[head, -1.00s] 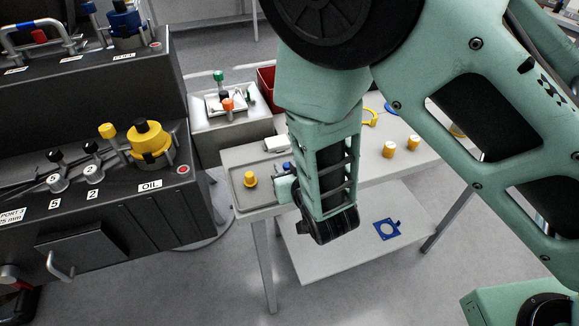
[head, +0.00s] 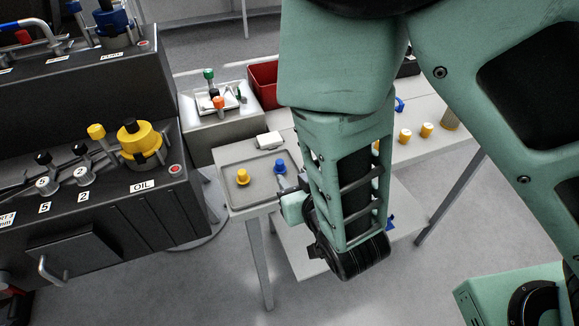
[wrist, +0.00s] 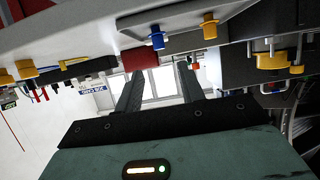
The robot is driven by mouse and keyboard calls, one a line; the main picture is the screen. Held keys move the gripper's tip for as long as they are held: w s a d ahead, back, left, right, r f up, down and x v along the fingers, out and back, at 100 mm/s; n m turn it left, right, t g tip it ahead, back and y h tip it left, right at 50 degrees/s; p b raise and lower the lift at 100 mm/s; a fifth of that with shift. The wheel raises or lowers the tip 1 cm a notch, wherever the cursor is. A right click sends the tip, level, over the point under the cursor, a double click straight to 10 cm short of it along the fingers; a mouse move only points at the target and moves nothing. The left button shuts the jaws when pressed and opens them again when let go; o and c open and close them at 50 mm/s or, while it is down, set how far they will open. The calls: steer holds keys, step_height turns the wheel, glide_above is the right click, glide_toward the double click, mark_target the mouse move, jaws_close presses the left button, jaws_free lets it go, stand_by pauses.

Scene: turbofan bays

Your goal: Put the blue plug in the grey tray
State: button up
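The blue plug (head: 280,166) stands upright in the grey tray (head: 226,183), near its right side. A yellow plug (head: 242,177) stands to its left in the same tray. The wrist view shows the blue plug (wrist: 157,39) and the yellow plug (wrist: 209,27) upside down near the top. My gripper (wrist: 160,70) is open, with two dark fingers apart and nothing held between them. In the head view it is beside the tray's right end, partly hidden by my arm, and apart from the blue plug.
A white box (head: 269,140) lies behind the tray. A red bin (head: 264,84) stands further back. Yellow-and-white pieces (head: 405,136) stand on the table to the right. A dark console (head: 120,215) with a yellow OIL cap (head: 138,143) borders the tray's left.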

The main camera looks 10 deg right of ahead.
steer(key=shift+p+v, duration=1.6)
steer(key=shift+p, duration=0.65)
steer(key=s+a+r+n+g, duration=0.1)
steer(key=s+r+g, duration=0.5)
steer(key=r+g, duration=0.25)
steer(key=s+d+r+n+g+h, duration=0.3)
steer(key=s+d+r+g, duration=0.1)
steer(key=s+d+r, duration=0.3)
steer(key=shift+s+d+r+n, duration=0.3)
steer(key=shift+s+d, duration=0.1)
steer(key=shift+d, duration=0.65)
steer(key=shift+f, duration=0.1)
